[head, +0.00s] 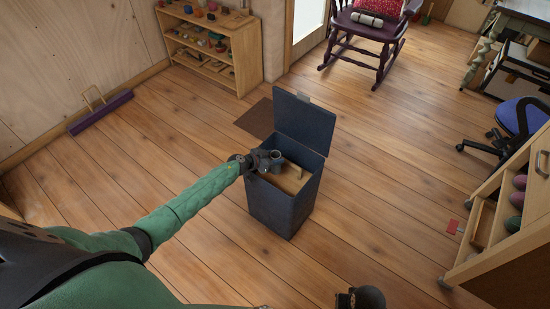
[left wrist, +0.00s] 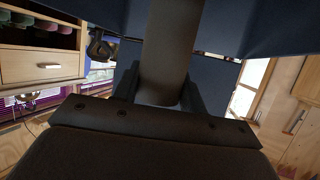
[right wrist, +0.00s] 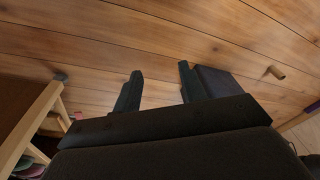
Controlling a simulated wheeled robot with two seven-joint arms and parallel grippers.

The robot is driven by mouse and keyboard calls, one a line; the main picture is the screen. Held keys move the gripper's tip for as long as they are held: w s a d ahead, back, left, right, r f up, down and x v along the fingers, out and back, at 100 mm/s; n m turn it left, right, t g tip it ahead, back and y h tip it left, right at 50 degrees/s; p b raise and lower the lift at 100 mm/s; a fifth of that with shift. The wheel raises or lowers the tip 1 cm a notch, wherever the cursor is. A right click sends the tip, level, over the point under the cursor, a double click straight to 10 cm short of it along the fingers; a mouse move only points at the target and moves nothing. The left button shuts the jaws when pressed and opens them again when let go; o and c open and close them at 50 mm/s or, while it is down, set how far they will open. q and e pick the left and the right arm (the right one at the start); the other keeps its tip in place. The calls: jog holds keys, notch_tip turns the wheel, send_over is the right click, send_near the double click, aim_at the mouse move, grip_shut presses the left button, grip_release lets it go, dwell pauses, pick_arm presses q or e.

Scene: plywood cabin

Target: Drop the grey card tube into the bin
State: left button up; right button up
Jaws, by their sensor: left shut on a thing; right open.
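The grey card tube (left wrist: 170,45) runs between the fingers of my left gripper (left wrist: 158,88) in the left wrist view. In the head view my left gripper (head: 265,161) holds the tube (head: 277,157) over the mouth of the dark blue-grey bin (head: 283,208), near its left side. The bin stands upright on the floor with its lid (head: 305,122) raised at the back. Whether the tube's lower end is inside the bin is hard to tell. My right gripper (right wrist: 160,73) is open and empty above the floor; part of my right arm shows at the head view's bottom edge.
Something tan (head: 293,177) shows inside the bin. A brown mat (head: 257,118) lies behind it. A low shelf (head: 212,45), a purple broom head (head: 101,113), a rocking chair (head: 366,45) and a drawer cabinet (head: 505,235) stand around. The floor beside the bin is clear.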

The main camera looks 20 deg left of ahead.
pick_arm(q)
notch_tip(320, 180, down, 3)
jog(key=b, duration=0.3)
jog(key=shift+r, duration=0.2)
jog(key=shift+f+b, duration=0.1)
jog(key=shift+b, duration=0.25)
pick_arm(e)
notch_tip(320, 180, up, 16)
jog(key=s, duration=0.2)
jog(key=shift+s+f, duration=0.15)
jog(key=shift+d, duration=0.1)
pick_arm(q)
jog(key=o, duration=1.1)
jog(key=shift+c, duration=0.2)
